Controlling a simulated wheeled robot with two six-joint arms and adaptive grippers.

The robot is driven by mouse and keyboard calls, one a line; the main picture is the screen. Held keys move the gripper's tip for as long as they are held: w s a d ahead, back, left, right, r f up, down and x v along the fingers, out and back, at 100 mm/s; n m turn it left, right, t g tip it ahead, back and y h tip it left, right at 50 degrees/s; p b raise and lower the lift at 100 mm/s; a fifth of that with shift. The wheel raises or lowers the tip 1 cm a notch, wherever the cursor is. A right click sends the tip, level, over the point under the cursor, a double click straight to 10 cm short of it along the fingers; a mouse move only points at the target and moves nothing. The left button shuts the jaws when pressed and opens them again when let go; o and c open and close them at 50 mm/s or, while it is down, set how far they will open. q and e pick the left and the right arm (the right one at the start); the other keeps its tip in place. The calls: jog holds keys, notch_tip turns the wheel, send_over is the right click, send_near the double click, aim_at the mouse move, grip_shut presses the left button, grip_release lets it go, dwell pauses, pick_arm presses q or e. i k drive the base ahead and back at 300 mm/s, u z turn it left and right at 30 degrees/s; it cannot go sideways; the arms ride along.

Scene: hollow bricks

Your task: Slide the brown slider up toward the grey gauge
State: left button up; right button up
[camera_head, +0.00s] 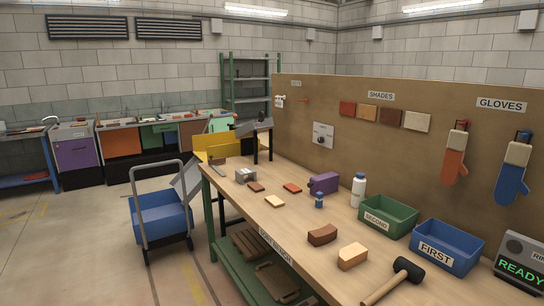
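Neither of my grippers shows in the head view. A small grey plate with a round dial (323,135) is fixed to the brown back board; it may be the grey gauge, but I cannot tell. A small orange-brown piece (303,100) sits on the board up and left of it, too small to identify. I cannot pick out a brown slider for certain. A brown brick (322,235) and a light tan brick (351,256) lie on the wooden workbench.
A black-headed mallet (408,268) lies at the bench front. A green SECOND bin (388,218) and blue FIRST bin (447,248) stand along the board. A white bottle (358,190) and purple block (324,183) stand farther back. A blue cart (161,214) stands left on open floor.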

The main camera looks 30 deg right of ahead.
aim_at(222, 160)
jog(key=z, duration=0.1)
jog(key=i, duration=3.85)
jog(key=z, duration=2.2)
